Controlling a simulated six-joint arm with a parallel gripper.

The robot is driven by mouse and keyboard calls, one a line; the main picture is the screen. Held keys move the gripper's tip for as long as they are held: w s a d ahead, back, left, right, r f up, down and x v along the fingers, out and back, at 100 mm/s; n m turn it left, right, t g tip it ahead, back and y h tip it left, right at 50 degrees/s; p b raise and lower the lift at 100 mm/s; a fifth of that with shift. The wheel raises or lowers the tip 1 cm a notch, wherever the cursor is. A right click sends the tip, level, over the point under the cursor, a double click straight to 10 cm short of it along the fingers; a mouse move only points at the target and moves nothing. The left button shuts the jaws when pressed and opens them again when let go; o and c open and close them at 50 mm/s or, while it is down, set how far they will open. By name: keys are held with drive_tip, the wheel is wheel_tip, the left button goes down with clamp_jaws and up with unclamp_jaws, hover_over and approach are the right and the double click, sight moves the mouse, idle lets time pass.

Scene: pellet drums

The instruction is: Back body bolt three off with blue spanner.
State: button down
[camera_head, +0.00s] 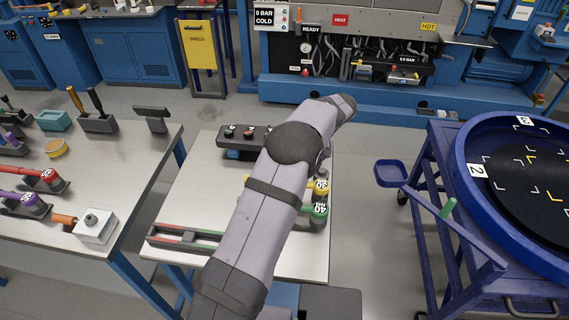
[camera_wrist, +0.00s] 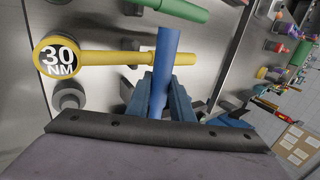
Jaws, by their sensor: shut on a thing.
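In the wrist view my gripper (camera_wrist: 161,88) is shut on the blue spanner (camera_wrist: 167,45), whose straight blue handle stands up between the jaws. The spanner's head is not clearly visible. A yellow spanner (camera_wrist: 105,57) marked 30 NM lies behind it, and a green spanner handle (camera_wrist: 172,8) shows at the top. In the head view my arm hides the gripper and the blue spanner. The yellow head (camera_head: 321,187) and the green head (camera_head: 318,211), marked 40, show at the small table's right. The blue drum (camera_head: 476,185) bears labels 2 and 3; I cannot make out body bolt three.
The drum sits on a blue trolley at the right, with a small blue tray (camera_head: 391,174) and a bar with a green grip (camera_head: 448,208) sticking out. A bench (camera_head: 120,180) with red and purple spanners stands left. Floor shows between the small table (camera_head: 190,190) and trolley.

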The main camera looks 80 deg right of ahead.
drive_tip(key=shift+r+p, duration=0.8)
drive_tip(key=shift+r, duration=0.6)
drive_tip(key=shift+r+p, duration=1.85)
drive_tip(key=shift+r, duration=0.55)
